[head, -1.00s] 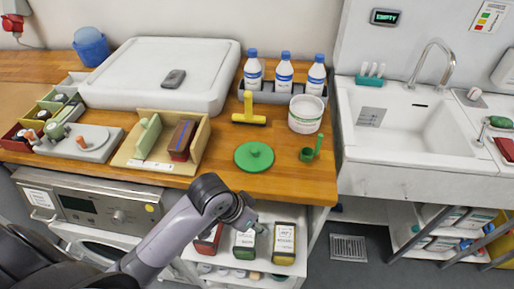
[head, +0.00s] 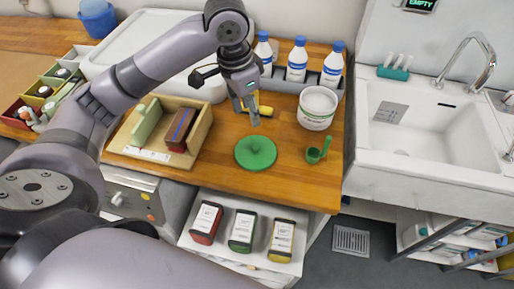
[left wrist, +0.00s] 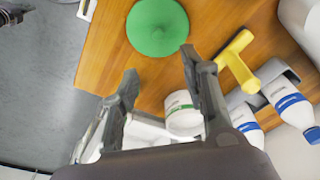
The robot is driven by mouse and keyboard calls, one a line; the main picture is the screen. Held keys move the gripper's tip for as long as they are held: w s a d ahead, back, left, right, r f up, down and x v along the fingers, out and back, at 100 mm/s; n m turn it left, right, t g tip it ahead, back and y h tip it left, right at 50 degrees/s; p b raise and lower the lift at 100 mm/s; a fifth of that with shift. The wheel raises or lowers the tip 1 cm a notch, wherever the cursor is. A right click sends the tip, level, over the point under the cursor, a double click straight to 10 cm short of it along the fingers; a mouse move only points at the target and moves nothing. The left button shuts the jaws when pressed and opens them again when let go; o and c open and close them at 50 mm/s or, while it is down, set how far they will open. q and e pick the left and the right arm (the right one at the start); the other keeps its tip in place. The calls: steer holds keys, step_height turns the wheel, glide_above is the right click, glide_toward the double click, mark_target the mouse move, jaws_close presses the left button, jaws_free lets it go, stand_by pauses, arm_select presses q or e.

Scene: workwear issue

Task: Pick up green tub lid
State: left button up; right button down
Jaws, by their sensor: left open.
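A yellow-handled tool (head: 264,109) lies behind the gripper. A green scoop (head: 318,151) is right of the lid. A wooden box (head: 199,131) with a brown block stands to the left. Several bottles (head: 298,61) stand in a grey rack at the back. The counter in front of the lid is clear.

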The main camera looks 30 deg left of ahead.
arm_select(q)
glide_above(255, 146)
steer(key=f, duration=0.8)
steer(key=shift+s+a+f+p, duration=0.15)
steer(key=shift+s+p, duration=0.05)
steer(key=shift+p, duration=0.15)
steer(key=shift+f, duration=0.85)
step_height(255, 146, down, 4)
steer(key=shift+r+p, duration=0.2)
steer(key=shift+p, duration=0.5)
steer(key=shift+w+d+f, duration=0.1)
steer(key=shift+d+f, duration=0.1)
steer(key=shift+f, duration=0.2)
steer(key=shift+c, duration=0.2)
jaws_close()
